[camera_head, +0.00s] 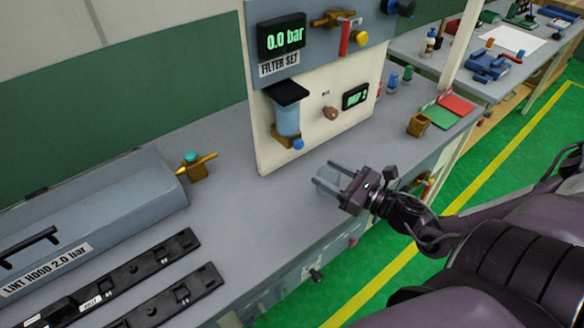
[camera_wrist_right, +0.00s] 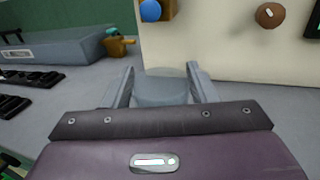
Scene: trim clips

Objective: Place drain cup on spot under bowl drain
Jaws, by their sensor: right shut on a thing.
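The filter bowl (camera_head: 287,120) is a pale blue cylinder under a black cap on the cream panel, with a brass base and a blue drain knob (camera_head: 298,144). The blue knob also shows at the top of the right wrist view (camera_wrist_right: 150,10). My right gripper (camera_head: 327,177) is low over the grey bench, in front of and to the right of the bowl. It is shut on the drain cup (camera_wrist_right: 162,89), a translucent grey cup between the fingers. The cup is hard to make out in the head view. I cannot make out a marked spot under the drain. My left gripper is not in view.
The cream panel (camera_head: 340,140) stands upright behind the gripper. A brass fitting (camera_head: 194,168) and the grey lint hood (camera_head: 90,220) are at left, with black rails (camera_head: 110,285) in front. A brass block (camera_head: 418,125) and green and red pads are at right. Bare bench lies below the bowl.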

